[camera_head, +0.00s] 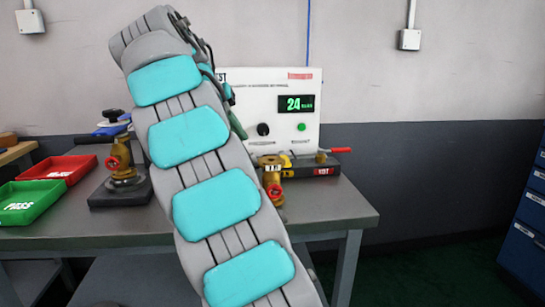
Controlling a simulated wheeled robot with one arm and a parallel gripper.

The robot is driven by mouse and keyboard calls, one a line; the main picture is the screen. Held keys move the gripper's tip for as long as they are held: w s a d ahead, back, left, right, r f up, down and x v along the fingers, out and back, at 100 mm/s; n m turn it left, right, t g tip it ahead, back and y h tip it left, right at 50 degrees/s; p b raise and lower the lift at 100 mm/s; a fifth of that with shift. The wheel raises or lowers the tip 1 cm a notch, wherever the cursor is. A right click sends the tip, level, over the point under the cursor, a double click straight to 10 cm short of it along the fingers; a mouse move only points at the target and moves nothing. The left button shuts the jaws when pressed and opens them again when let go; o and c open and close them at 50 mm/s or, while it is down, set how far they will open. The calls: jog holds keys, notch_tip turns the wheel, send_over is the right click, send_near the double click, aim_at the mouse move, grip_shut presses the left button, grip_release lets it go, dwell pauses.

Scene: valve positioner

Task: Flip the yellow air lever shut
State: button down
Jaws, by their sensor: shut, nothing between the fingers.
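A small yellow part (286,161), which looks like the air lever, shows low in front of the white test panel (262,90). It sits just right of a brass valve (272,180) with a red fitting. It is too small to tell which way the lever is turned. My arm (210,160) rises across the middle of the view and bends over at the top left. Its far end goes down behind the arm near the panel's left side. My gripper is hidden there, so its place relative to the lever does not show.
A red-handled lever (340,150) sticks out right of the panel. Another brass valve on a dark base (121,190), a red tray (58,169) and a green tray (30,202) stand left on the grey bench (335,208). A blue cabinet (525,225) stands far right.

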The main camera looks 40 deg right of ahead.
jog(key=shift+s+d, duration=0.1)
jog(key=shift+d, duration=0.3)
jog(key=shift+d+f, duration=0.1)
jog(key=shift+f, duration=0.15)
jog(key=x, duration=0.8)
jog(key=shift+f, duration=0.45)
jog(key=d, duration=0.1)
jog(key=s+d, duration=0.1)
jog(key=shift+s+d+f, duration=0.1)
jog(key=shift+s+d, duration=0.1)
jog(key=shift+d, duration=0.2)
jog(key=shift+s+d, duration=0.2)
jog(key=shift+d, duration=0.2)
